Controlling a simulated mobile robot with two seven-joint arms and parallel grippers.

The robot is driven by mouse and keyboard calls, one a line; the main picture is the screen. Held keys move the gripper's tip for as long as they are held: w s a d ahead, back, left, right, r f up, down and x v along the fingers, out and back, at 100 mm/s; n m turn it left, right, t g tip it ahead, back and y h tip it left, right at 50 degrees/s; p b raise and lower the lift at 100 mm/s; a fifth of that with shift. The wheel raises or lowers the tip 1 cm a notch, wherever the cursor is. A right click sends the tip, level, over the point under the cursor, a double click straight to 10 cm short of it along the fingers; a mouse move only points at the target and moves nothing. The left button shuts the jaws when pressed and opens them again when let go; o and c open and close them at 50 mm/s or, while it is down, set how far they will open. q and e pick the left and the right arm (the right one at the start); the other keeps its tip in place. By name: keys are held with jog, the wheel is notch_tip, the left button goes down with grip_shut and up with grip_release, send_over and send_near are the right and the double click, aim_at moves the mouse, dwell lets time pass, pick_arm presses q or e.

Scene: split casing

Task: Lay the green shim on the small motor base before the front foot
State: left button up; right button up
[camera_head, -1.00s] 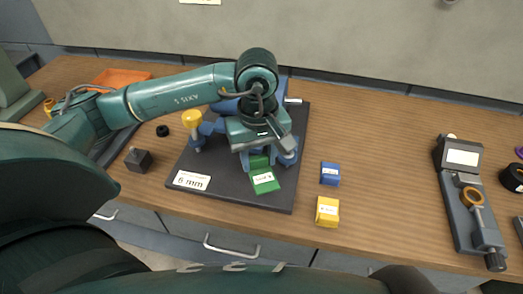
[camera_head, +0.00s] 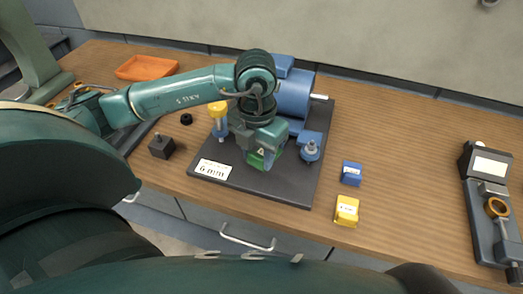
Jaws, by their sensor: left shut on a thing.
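My left gripper (camera_head: 262,152) is over the dark base plate (camera_head: 277,187), pointing down and shut on the green shim (camera_head: 257,160). The shim is mostly hidden by the jaws, and I cannot tell whether it touches the plate. The blue motor (camera_head: 293,93) stands behind the gripper, partly covered by my arm. A blue foot with a grey bolt (camera_head: 310,150) is right of the gripper. A yellow-topped post (camera_head: 219,119) is to its left. My right gripper is out of view.
A blue block (camera_head: 351,173) and a yellow block (camera_head: 346,211) lie right of the plate. A "6 mm" label (camera_head: 213,169) is on its front left. A dark block (camera_head: 162,147) and orange tray (camera_head: 147,68) are left. A gauge (camera_head: 487,205) is far right.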

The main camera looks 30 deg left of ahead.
aim_at(256, 167)
pick_arm(q)
jog(key=n, duration=0.3)
jog(key=shift+s+a+f, duration=0.1)
jog(key=shift+a, duration=0.1)
jog(key=shift+f+n, duration=0.15)
jog(key=shift+n, duration=0.15)
jog(key=shift+f+b, duration=0.45)
jog(key=shift+f, duration=0.05)
notch_tip(256, 167, down, 3)
jog(key=shift+f+b, duration=0.1)
jog(key=shift+b, duration=1)
jog(key=shift+f+b, duration=0.4)
jog(key=shift+f, duration=0.35)
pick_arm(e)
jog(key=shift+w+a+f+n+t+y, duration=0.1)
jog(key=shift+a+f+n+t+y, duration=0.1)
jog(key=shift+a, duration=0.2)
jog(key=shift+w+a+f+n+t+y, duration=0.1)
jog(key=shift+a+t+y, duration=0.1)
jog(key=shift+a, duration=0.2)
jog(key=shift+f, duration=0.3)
pick_arm(q)
jog(key=shift+f+b, duration=0.45)
jog(key=shift+b, duration=0.25)
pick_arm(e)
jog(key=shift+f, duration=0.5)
